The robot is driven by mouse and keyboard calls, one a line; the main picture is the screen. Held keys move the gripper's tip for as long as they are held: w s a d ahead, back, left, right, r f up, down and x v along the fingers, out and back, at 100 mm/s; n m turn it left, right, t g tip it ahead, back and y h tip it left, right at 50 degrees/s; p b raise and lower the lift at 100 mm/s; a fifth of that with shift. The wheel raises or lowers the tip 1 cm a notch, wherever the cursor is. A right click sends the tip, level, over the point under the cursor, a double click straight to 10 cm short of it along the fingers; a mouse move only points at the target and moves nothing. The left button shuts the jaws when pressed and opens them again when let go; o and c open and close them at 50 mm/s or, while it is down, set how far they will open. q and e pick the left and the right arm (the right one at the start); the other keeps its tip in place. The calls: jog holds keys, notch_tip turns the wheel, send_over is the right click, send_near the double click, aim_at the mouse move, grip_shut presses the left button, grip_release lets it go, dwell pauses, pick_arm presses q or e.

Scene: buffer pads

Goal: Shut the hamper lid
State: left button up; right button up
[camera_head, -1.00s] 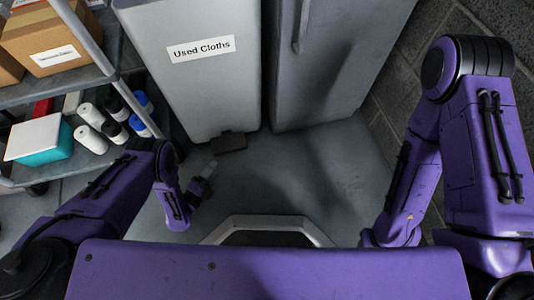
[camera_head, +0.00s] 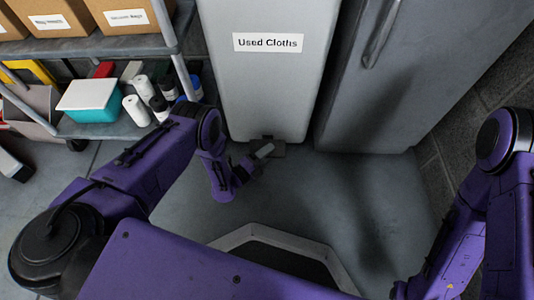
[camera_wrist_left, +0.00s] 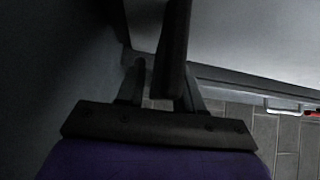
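The hamper is the tall light grey bin labelled "Used Cloths" (camera_head: 268,85) in the head view. Its top and lid are outside the picture. A dark pedal-like piece (camera_head: 277,151) sticks out at its foot. My left gripper (camera_head: 262,153) is low in front of the hamper, close to this piece; I cannot tell whether they touch. In the left wrist view the dark gripper parts (camera_wrist_left: 165,85) show against a grey surface, and their opening is unclear. My right arm is at the right edge of the head view; its gripper is not visible.
A shelf (camera_head: 120,45) with cardboard boxes, a teal-and-white container (camera_head: 88,100) and several bottles stands at the left. A grey cabinet (camera_head: 405,85) stands right of the hamper, beside a brick wall (camera_head: 490,85). The floor (camera_head: 340,200) before them is clear.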

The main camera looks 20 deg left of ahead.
pick_arm(q)
grip_shut()
jog(key=shift+f+m+t, duration=0.3)
jog(key=shift+f+m, duration=0.2)
pick_arm(e)
jog(key=shift+w+d+f, duration=0.1)
jog(key=shift+f, duration=0.05)
pick_arm(q)
jog(key=shift+o, duration=0.9)
grip_release()
jog(key=p+v, duration=0.4)
jog(key=v, duration=0.2)
jog(key=shift+s+a, duration=0.25)
jog(key=shift+s, duration=0.1)
jog(key=shift+s+a+f, duration=0.1)
jog(key=shift+s+a, duration=0.1)
jog(key=shift+s, duration=0.1)
pick_arm(e)
jog(key=s+a+r+g+y, duration=0.1)
jog(key=s+a+r+g, duration=0.2)
jog(key=s+a+r, duration=0.1)
jog(key=shift+s+a+r+y, duration=0.35)
jog(key=shift+s+r, duration=0.45)
jog(key=shift+r, duration=0.3)
